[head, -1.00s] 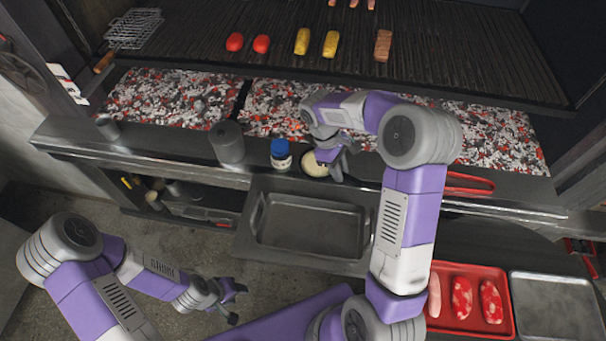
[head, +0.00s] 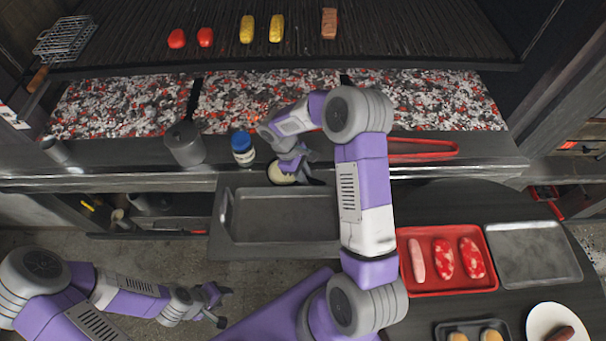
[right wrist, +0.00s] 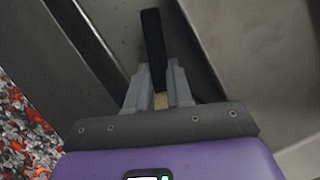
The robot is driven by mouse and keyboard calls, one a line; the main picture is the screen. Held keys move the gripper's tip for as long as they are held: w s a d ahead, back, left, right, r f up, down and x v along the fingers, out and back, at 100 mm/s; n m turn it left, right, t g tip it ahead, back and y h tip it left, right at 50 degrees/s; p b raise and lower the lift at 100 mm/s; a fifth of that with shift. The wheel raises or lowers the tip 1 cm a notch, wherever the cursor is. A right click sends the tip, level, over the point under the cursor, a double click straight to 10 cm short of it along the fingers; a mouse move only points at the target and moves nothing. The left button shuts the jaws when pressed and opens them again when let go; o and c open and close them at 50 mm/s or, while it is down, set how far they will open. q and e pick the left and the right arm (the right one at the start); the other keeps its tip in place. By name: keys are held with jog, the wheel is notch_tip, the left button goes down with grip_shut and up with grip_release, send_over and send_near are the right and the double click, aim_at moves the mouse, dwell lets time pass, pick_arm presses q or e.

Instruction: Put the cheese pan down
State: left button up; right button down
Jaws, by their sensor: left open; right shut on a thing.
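The cheese pan (head: 281,174) is a small round pan with pale cheese in it, in the head view. It is at the front edge of the dark ledge, above the back rim of the grey tray; I cannot tell whether it touches anything. My right gripper (head: 299,168) is shut on its black handle, which shows between the fingers in the right wrist view (right wrist: 154,48). A little pale cheese (right wrist: 161,101) shows behind the fingers; the rest of the pan is hidden there. My left gripper (head: 219,305) is open and empty, low at the left.
A blue-capped jar (head: 243,150) and a grey cup (head: 185,144) stand on the ledge, left of the pan. Red tongs (head: 425,157) lie to the right. The deep grey tray (head: 285,216) is empty. Glowing coals (head: 260,98) lie behind the ledge.

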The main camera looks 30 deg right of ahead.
jog(key=shift+r, duration=0.1)
jog(key=c, duration=1)
grip_release()
